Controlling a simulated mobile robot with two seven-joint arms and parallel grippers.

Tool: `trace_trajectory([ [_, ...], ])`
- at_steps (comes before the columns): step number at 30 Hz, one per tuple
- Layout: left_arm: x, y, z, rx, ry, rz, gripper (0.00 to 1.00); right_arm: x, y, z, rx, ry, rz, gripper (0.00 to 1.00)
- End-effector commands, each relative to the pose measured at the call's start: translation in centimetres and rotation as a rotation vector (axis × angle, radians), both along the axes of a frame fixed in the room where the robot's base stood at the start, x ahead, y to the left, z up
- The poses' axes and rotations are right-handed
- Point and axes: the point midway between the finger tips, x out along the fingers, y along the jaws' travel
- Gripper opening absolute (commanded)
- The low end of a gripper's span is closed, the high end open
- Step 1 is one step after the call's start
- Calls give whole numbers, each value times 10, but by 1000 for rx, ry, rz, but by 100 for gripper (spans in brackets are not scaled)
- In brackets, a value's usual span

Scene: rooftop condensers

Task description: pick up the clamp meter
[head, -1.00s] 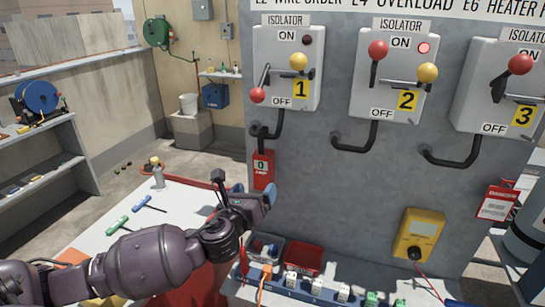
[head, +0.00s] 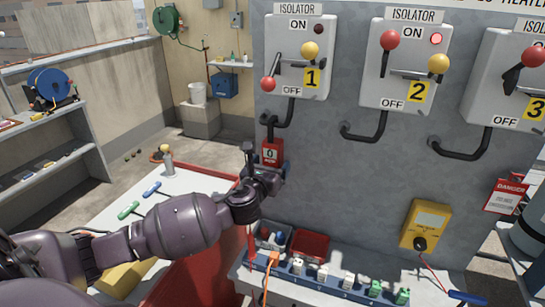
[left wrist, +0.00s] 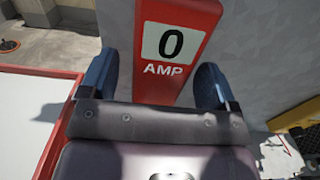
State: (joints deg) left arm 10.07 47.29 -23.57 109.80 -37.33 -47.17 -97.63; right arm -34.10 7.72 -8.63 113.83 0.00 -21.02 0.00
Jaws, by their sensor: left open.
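The red clamp meter (head: 272,150), with a display reading 0, hangs upright in front of the grey panel, below isolator 1. My left gripper (head: 266,168) is at its lower part, which the gripper hides in the head view. In the left wrist view, the clamp meter (left wrist: 178,88) stands between the two blue fingertips of my left gripper (left wrist: 153,82), with AMP written under its display. The fingers are open, one on each side of it. A gap shows on the left; on the right the finger is close to its edge, and I cannot tell if it touches. My right gripper is not in view.
Behind the meter is the grey panel (head: 335,175) with isolators and bent black conduits. Below are a terminal strip (head: 330,283), a red bin (head: 310,245) and a yellow meter (head: 427,224). A red-edged table (head: 195,180) with tools stands at left.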

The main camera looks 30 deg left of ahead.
Motion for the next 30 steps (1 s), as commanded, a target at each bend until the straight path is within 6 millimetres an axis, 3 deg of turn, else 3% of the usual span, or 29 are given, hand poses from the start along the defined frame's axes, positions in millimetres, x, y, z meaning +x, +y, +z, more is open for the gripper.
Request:
trace_trajectory([
  [7, 30, 7, -2, -1, -1, 0, 83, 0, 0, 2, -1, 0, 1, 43],
  [17, 35, 9, -3, -1, 1, 0, 83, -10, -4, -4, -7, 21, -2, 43],
  [28, 35, 9, -3, -1, 1, 0, 28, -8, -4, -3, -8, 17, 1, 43],
  [30, 35, 9, -2, -1, -1, 0, 24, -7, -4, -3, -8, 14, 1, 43],
])
